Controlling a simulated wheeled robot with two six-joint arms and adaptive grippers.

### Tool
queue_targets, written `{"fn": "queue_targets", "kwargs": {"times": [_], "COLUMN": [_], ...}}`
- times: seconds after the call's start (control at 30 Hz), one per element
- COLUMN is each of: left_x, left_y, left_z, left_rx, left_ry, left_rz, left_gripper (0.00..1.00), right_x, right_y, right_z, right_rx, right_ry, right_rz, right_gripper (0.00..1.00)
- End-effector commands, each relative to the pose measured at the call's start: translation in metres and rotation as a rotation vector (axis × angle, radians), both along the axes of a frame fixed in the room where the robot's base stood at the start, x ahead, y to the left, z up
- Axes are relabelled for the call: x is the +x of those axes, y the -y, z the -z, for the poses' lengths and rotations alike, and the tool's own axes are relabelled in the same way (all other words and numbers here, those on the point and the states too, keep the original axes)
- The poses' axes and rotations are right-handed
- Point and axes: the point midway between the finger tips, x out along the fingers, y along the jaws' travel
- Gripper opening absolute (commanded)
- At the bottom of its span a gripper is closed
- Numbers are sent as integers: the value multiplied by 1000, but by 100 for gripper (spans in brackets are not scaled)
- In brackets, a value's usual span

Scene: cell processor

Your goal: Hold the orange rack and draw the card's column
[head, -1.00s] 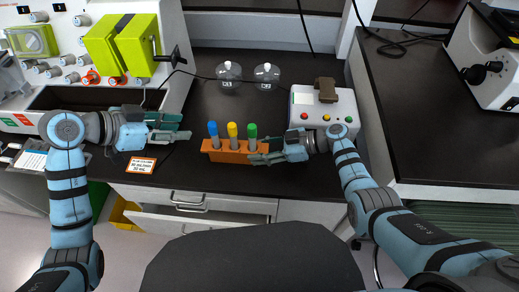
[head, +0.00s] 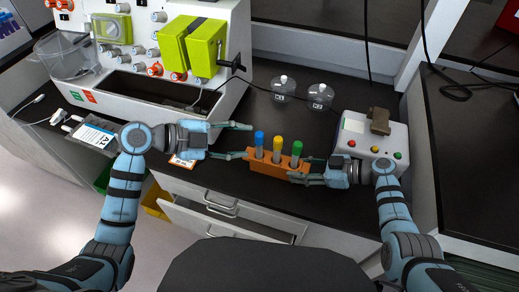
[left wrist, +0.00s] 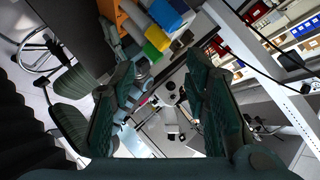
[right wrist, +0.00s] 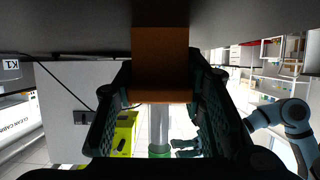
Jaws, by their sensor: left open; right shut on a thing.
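The orange rack (head: 277,171) stands on the dark bench, holding a blue-capped column (head: 259,138), a yellow-capped column (head: 277,147) and a green-capped column (head: 296,149), all upright. My right gripper (head: 301,170) is shut on the rack's right end; the right wrist view shows the orange rack (right wrist: 160,68) between its fingers. My left gripper (head: 247,141) is open and empty, just left of the blue-capped column. In the left wrist view the blue (left wrist: 163,14), yellow and green caps lie above its open fingers (left wrist: 163,75). The orange-edged card (head: 183,161) is mostly hidden under my left gripper, its text unreadable.
A white box with buttons (head: 355,136) stands right of the rack, close to my right arm. Two clear bottles (head: 284,88) stand behind. The white processor with a lime-green clamp (head: 207,48) stands at the back left. A drawer (head: 205,222) below is partly open.

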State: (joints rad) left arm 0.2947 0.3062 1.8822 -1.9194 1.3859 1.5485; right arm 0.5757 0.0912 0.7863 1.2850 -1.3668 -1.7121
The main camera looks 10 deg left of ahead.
Motion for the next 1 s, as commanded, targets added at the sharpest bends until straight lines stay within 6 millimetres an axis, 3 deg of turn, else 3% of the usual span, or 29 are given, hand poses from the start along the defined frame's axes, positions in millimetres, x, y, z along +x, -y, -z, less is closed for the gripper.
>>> {"fn": "queue_targets", "kwargs": {"times": [0.1, 0.27, 0.4, 0.5, 0.7, 0.87, 1.0], "left_x": [-6, -10, -11, -12, -13, -4, 14], "left_y": [10, 12, 3, -7, -21, -16, 0], "left_z": [8, 18, 31, 42, 58, 59, 59], "left_rx": [84, 289, 590, 836, 1164, 1217, 1213], "left_ry": [428, 1029, 1475, 1691, 1879, 1905, 1905], "left_rz": [167, 264, 271, 274, 309, 316, 315], "left_gripper": [42, 42, 42, 42, 42, 42, 42], "right_x": [0, 0, 0, 0, 0, 0, 0], "right_y": [0, 0, 0, 0, 0, 0, 0], "right_z": [0, 0, 0, 0, 0, 0, 0], "right_rx": [0, 0, 0, 0, 0, 0, 1], "right_ry": [0, 0, 0, 0, 0, 0, 0], "right_rz": [0, 0, 0, 0, 0, 0, 0], "right_gripper": [0, 0, 0, 0, 0, 0, 0]}}
